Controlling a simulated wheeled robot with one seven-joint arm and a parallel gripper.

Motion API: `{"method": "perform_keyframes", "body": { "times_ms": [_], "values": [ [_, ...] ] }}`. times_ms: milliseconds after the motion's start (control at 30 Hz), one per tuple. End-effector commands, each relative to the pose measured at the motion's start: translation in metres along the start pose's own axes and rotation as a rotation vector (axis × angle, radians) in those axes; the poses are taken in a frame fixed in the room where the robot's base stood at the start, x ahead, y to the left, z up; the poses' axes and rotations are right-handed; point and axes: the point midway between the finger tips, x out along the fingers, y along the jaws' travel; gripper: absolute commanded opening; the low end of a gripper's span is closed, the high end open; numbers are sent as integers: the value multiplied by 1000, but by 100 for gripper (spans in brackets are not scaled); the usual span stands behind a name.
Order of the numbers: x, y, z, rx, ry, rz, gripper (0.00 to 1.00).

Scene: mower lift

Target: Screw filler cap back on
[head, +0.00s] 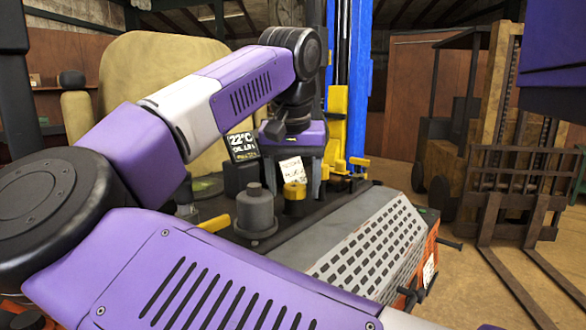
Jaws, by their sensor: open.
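My gripper (293,183) hangs fingers-down over the mower deck, its purple body above and a dark finger on either side. It is open. A yellow cap (294,191) is below the gripper body, in line with the gap between the fingers. It appears upright on a short dark neck (295,208). Whether the fingers touch the cap, and whether the cap is seated or threaded, I cannot tell from this angle. A grey stepped cylinder (255,210) stands just left of the cap on the same deck.
A small display (242,147) and a white label (291,170) are close to the gripper. The perforated grey cover (372,250) lies right. A forklift (490,150) stands farther right, with open floor between.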

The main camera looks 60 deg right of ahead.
Motion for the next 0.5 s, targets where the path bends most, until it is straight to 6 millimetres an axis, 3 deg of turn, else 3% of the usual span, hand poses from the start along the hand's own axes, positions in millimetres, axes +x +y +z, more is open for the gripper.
{"method": "perform_keyframes", "body": {
  "times_ms": [333,500],
  "values": [
    [4,0,0,0,1,1,66],
    [4,0,0,0,1,1,32]
  ]
}}
